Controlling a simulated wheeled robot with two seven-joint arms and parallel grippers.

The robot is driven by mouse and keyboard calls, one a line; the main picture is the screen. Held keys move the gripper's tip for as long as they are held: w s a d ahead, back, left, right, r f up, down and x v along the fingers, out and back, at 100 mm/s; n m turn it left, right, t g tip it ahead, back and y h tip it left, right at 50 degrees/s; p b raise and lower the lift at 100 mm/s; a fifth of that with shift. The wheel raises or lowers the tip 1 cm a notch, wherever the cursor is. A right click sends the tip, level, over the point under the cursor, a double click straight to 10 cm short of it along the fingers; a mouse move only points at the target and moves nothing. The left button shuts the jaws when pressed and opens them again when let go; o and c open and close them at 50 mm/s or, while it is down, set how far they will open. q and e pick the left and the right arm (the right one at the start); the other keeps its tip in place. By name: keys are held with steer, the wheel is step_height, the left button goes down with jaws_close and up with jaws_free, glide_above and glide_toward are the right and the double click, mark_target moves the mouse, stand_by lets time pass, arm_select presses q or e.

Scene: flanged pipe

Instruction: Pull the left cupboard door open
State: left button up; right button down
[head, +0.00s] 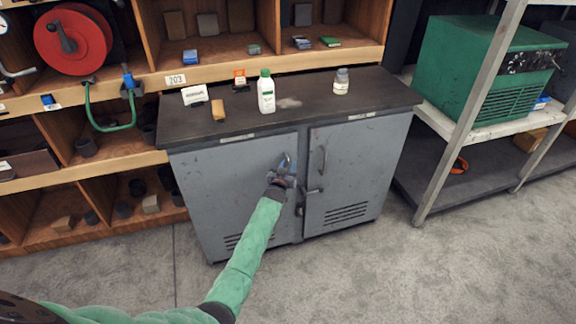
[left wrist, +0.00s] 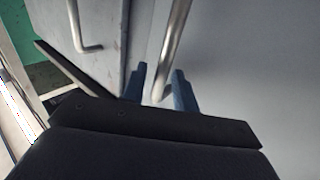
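The grey cupboard (head: 350,215) has two doors, and both look shut in the head view. The left door (head: 225,180) has a vertical metal handle (head: 287,160) near its inner edge. My left gripper (head: 283,174) is at this handle. In the left wrist view, the handle (left wrist: 172,45) passes between the two blue fingertips of my left gripper (left wrist: 158,88). A gap shows on the left side of the handle, and the right fingertip is very close to it. The fingers look open around it. My right gripper is not in view.
The right door (head: 365,175) has its own handle (head: 323,160), also seen in the left wrist view (left wrist: 80,28). A white bottle (head: 266,93) and a jar (head: 341,82) stand on the cupboard top. A metal shelf (head: 470,130) stands at right. The floor (head: 340,280) in front is clear.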

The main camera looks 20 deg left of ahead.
arm_select(q)
steer(key=shift+w, duration=0.15)
jaws_close()
